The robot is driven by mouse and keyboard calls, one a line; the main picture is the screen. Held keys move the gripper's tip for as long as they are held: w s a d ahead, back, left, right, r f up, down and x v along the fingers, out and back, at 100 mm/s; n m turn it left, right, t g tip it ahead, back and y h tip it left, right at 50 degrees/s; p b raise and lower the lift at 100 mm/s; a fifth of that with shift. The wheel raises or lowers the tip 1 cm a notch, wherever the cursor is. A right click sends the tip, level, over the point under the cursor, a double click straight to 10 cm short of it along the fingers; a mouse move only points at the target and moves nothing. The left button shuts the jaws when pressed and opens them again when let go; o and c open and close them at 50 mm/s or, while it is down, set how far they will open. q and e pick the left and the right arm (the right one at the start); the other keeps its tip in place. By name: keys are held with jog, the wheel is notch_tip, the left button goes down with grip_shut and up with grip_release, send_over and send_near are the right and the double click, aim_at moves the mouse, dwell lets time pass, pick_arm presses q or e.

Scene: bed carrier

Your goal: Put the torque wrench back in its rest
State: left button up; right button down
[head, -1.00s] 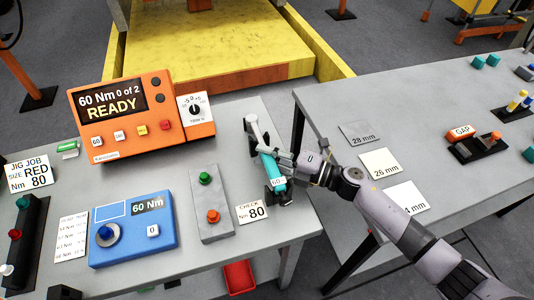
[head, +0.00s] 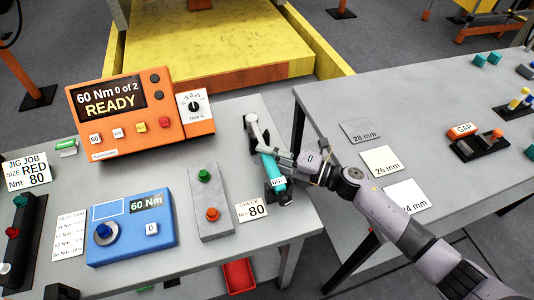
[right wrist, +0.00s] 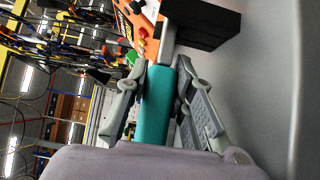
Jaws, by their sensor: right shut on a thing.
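The torque wrench, with a teal handle (head: 270,168) and a grey metal head, lies lengthwise over its black rest (head: 282,196) near the right edge of the left table. The rest has a near and a far black support. My right gripper (head: 275,160) is shut on the teal handle, coming in from the right. In the right wrist view its fingers (right wrist: 154,98) flank the teal handle (right wrist: 153,108). The grey shaft runs up beside a black support block (right wrist: 212,22). I cannot tell whether the wrench is fully seated. My left gripper is not in view.
An orange controller (head: 120,115) reads "60 Nm 0 of 2 READY". A second grey table (head: 420,130) is to the right, across a gap.

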jog(key=c, duration=1.4)
grip_release()
jog(key=shift+r, duration=0.1)
jog(key=shift+o, duration=0.5)
jog(key=shift+f, duration=0.2)
jog(key=v, duration=1.2)
jog(key=shift+r, duration=0.15)
